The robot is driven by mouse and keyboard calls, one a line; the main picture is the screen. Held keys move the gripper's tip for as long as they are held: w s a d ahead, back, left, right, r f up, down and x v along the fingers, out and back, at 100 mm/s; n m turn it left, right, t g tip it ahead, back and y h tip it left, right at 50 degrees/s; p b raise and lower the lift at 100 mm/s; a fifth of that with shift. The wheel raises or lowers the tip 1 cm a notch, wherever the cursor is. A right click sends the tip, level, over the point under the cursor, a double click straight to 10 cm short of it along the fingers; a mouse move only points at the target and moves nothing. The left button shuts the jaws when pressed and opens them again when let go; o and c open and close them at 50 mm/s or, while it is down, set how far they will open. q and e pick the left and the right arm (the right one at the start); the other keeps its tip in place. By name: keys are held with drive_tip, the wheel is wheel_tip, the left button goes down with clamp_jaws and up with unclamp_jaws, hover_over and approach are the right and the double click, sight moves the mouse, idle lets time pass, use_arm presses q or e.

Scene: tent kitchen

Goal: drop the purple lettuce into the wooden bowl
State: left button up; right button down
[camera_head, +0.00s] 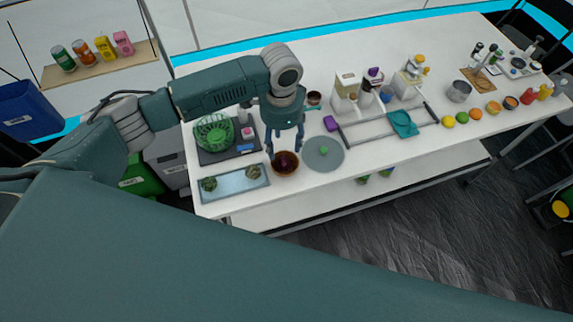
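The wooden bowl (278,172) stands near the front edge of the white table, between a blue-grey tray and a round grey plate. A dark purple lump that looks like the purple lettuce (286,160) shows within the bowl's outline. My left gripper (285,153) points down over the bowl. Its two fingers are spread wide, one on each side of the lettuce, with a gap visible between them. The fingertips are close to the bowl's rim; I cannot tell whether they touch it. My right gripper is not in view.
The tray (232,184) left of the bowl holds small green items. A teal cloth (403,123) and several fruits lie farther right.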

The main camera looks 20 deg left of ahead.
use_arm(q)
drive_tip(key=shift+r, duration=0.4)
wheel_tip(320, 180, up, 11)
idle(0.7)
